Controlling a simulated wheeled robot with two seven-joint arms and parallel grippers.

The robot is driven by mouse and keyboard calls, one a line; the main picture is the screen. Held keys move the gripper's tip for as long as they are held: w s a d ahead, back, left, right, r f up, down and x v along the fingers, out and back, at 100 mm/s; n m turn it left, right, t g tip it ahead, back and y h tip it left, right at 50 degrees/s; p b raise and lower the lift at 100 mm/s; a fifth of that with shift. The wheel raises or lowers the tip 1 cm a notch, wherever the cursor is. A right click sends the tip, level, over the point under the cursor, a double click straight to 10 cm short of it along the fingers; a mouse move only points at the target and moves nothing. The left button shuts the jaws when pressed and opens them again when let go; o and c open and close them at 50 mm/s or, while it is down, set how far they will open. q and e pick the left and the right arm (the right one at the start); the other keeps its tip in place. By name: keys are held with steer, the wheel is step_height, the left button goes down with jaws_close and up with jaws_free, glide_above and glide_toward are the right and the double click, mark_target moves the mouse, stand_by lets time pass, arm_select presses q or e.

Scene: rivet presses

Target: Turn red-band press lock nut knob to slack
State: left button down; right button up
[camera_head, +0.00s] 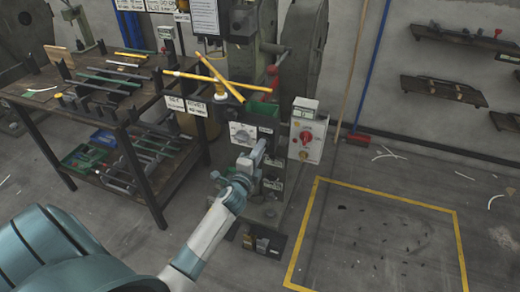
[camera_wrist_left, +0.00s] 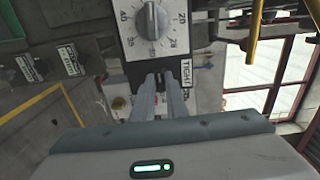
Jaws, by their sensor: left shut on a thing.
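My left gripper (camera_head: 259,151) reaches the front of the green press (camera_head: 264,52), just below its dial plate (camera_head: 242,133). In the left wrist view the two fingers (camera_wrist_left: 161,80) are close together, shut on the small lock nut knob. The fingers hide most of the knob, so its angle cannot be read. A label reading TIGHT (camera_wrist_left: 186,73) is right beside the fingertips. The round grey dial (camera_wrist_left: 152,20) with numbers around it sits above them. I cannot make out a red band clearly. My right gripper is not in view.
A control box (camera_head: 308,133) with a red knob (camera_head: 305,137) is close to the right of the gripper. Yellow bars (camera_head: 205,76) jut out above. A tool bench (camera_head: 95,90) stands left. The yellow-marked floor area (camera_head: 375,230) is mostly clear.

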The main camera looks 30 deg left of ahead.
arm_select(q)
steer(key=shift+f, duration=0.1)
steer(key=c, duration=1.8)
jaws_free()
steer(key=shift+o, duration=0.2)
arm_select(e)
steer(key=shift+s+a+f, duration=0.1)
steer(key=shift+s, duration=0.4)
arm_select(q)
steer(key=shift+s, duration=0.1)
